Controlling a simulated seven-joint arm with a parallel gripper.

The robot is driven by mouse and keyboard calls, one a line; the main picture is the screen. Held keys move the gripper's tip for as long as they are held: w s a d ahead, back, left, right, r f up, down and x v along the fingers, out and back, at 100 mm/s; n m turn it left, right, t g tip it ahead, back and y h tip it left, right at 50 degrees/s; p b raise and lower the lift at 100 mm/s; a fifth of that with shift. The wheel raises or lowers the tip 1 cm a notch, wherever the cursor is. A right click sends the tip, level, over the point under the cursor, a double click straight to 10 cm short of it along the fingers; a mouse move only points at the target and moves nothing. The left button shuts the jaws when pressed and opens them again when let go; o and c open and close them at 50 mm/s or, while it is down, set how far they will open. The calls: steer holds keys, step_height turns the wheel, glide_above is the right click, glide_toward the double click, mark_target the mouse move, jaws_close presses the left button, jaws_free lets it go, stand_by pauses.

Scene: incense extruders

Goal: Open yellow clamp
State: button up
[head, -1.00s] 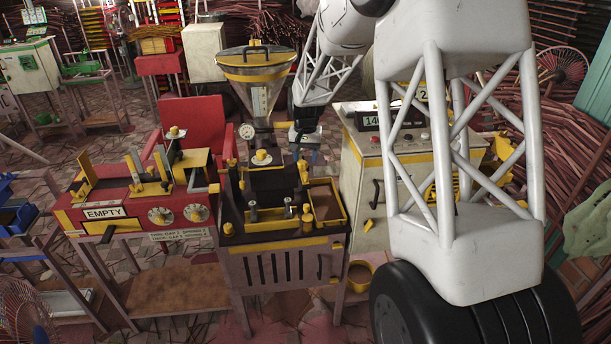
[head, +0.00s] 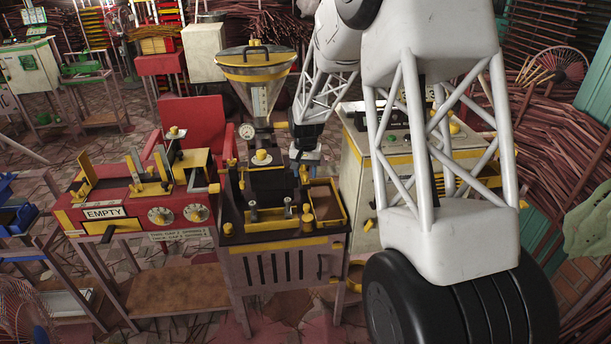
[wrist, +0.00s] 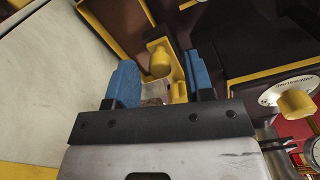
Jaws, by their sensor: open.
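The yellow clamp appears to be the yellow knob and bracket (wrist: 160,62) in the wrist view, on the right side of the dark machine. In the head view its place is largely hidden behind my gripper. My gripper (wrist: 161,82) is open, with one blue finger to the left and one to the right of the yellow part in the picture. The fingers look apart from it, and nothing is held. In the head view my gripper (head: 304,168) points down at the right back edge of the dark machine (head: 270,185), beside its tray.
A red bench (head: 130,200) marked EMPTY is to the left. A pale cabinet (head: 365,165) stands close on the right. In the wrist view a dial with a yellow knob (wrist: 297,103) is at the right.

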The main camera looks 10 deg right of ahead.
steer(key=shift+f, duration=0.9)
steer(key=shift+c, duration=0.5)
jaws_close()
